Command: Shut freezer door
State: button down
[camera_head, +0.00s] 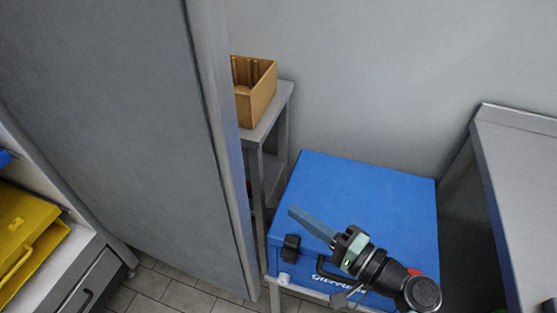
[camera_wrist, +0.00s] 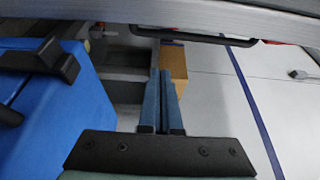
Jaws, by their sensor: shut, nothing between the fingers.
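A large grey panel (camera_head: 120,130), apparently the freezer door, stands upright and swung out on the left of the head view. Its thick right edge runs from top to floor. In the wrist view, a grey edge (camera_wrist: 230,14) with a dark handle (camera_wrist: 195,37) crosses the top, apparently part of the same door. My gripper (camera_head: 292,210) is shut and empty, over the front of the blue box, pointing left toward the door edge with a gap between. In the wrist view my gripper's fingers (camera_wrist: 160,76) lie together. The freezer's inside is not clearly visible.
A blue lidded box (camera_head: 365,190) with black latches sits on a stand below my arm. A brown open box (camera_head: 255,95) stands on a grey shelf behind the door edge. A grey table (camera_head: 525,170) is at right. A yellow case (camera_head: 25,225) lies on the left; tiled floor shows below.

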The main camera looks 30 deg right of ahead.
jog(key=w+a, duration=0.6)
jog(key=shift+w+p, duration=0.15)
jog(key=shift+p, duration=0.2)
dwell(0.3)
